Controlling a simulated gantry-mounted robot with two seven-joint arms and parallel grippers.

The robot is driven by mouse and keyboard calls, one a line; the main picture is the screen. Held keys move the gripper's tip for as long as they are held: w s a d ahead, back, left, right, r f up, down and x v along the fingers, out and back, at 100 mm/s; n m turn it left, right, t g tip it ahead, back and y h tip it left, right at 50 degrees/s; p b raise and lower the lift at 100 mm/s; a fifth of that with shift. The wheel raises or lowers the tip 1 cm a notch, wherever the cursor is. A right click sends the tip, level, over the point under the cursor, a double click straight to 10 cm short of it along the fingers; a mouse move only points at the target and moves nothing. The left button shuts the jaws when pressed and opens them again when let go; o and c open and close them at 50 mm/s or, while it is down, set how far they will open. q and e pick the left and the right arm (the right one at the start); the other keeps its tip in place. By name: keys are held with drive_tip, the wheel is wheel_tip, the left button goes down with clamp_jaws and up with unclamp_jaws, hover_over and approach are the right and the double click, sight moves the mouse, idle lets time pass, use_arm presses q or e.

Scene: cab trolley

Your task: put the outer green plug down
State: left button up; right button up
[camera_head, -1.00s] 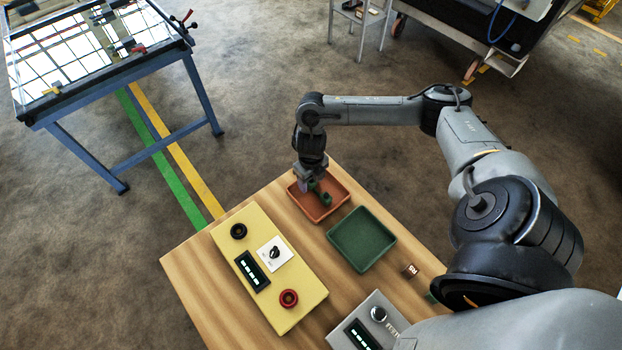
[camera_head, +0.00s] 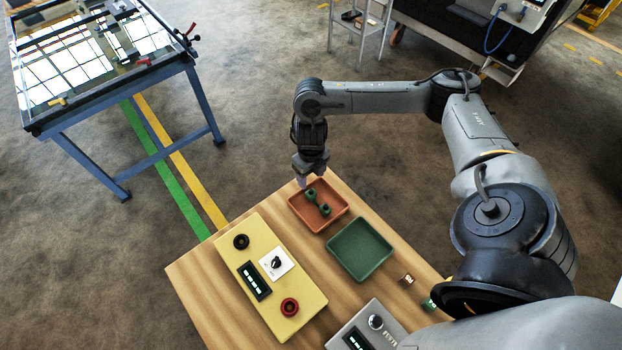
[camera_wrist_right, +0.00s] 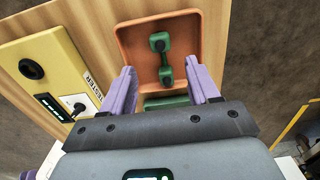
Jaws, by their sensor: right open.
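The right wrist view also shows the green plug (camera_wrist_right: 162,58) in the orange tray (camera_wrist_right: 190,40). My right gripper (camera_head: 303,181) is just above the tray's far left edge, apart from the plug. In the right wrist view my right gripper (camera_wrist_right: 165,80) has its two lilac fingers spread wide with nothing held between them. Whether the plug is the outer one cannot be told.
A green tray (camera_head: 386,246) stands beside the orange one on the wooden table (camera_head: 205,290). A yellow tester box (camera_head: 275,313) with a red button is at the left. A grey box (camera_head: 388,318) and small blocks (camera_head: 408,280) are at the near right.

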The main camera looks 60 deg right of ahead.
drive_tip(key=w+a+t+y, duration=0.1)
drive_tip(key=a, duration=0.5)
drive_tip(key=w+a+f+m+t+y, duration=0.1)
drive_tip(key=a, duration=0.5)
drive_tip(key=w+a+f+t+p, duration=0.1)
drive_tip(key=a, duration=0.6)
drive_tip(key=shift+w+a+y, duration=0.1)
drive_tip(key=shift+w+y, duration=0.25)
drive_tip(key=shift+y, duration=0.05)
drive_tip(key=a+r+m+t+y, duration=0.1)
drive_tip(key=a+r+m+t, duration=0.3)
drive_tip(key=a+m, duration=0.7)
drive_tip(key=s+d+m+g+h, duration=0.1)
drive_tip(key=s+d+m, duration=0.3)
drive_tip(key=s+m, duration=0.3)
drive_tip(key=s+d+f+m+g+h, duration=0.1)
drive_tip(key=s+d+m+g+h, duration=0.1)
drive_tip(key=s+d+m, duration=0.2)
drive_tip(key=s+m, duration=0.3)
drive_tip(key=m, duration=0.3)
drive_tip(key=shift+f+m+h, duration=0.15)
drive_tip(key=shift+m+h, duration=0.15)
